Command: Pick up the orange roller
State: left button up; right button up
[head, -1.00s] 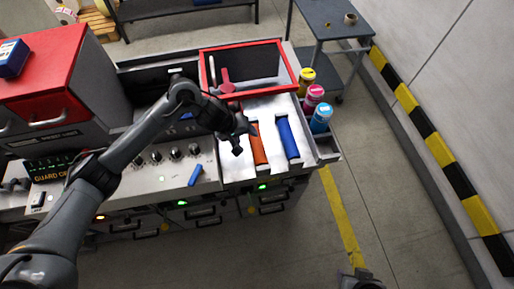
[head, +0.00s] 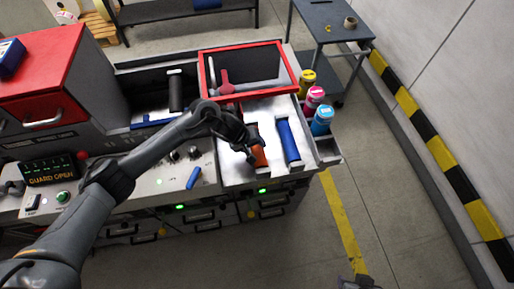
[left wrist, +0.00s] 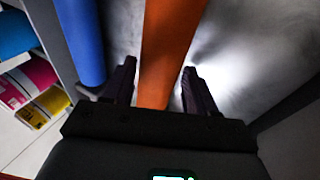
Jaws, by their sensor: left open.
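The orange roller (head: 259,156) lies in the light tray (head: 232,172) at the right end of the machine, left of a blue roller (head: 288,142). My left gripper (head: 252,146) is over it and hides part of it in the head view. In the left wrist view, the orange roller (left wrist: 165,50) runs between the two open fingers of the left gripper (left wrist: 159,84), with one finger on each side. The blue roller (left wrist: 80,40) is just left of the left finger. A dark part at the bottom edge of the head view seems to be my right gripper (head: 356,282); its fingers are unclear.
A red-framed window (head: 248,68) stands behind the tray. Yellow, magenta and blue bottles (head: 321,120) stand at the tray's right. A sign reads GUARD OPEN (head: 48,170). The floor at right is clear.

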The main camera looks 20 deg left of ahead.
pick_arm(q)
jog(key=shift+w+d+f, duration=0.15)
jog(key=shift+w+f, duration=0.05)
jog(key=shift+f, duration=0.25)
jog(key=shift+c, duration=0.5)
grip_shut()
jog(key=shift+r, duration=0.1)
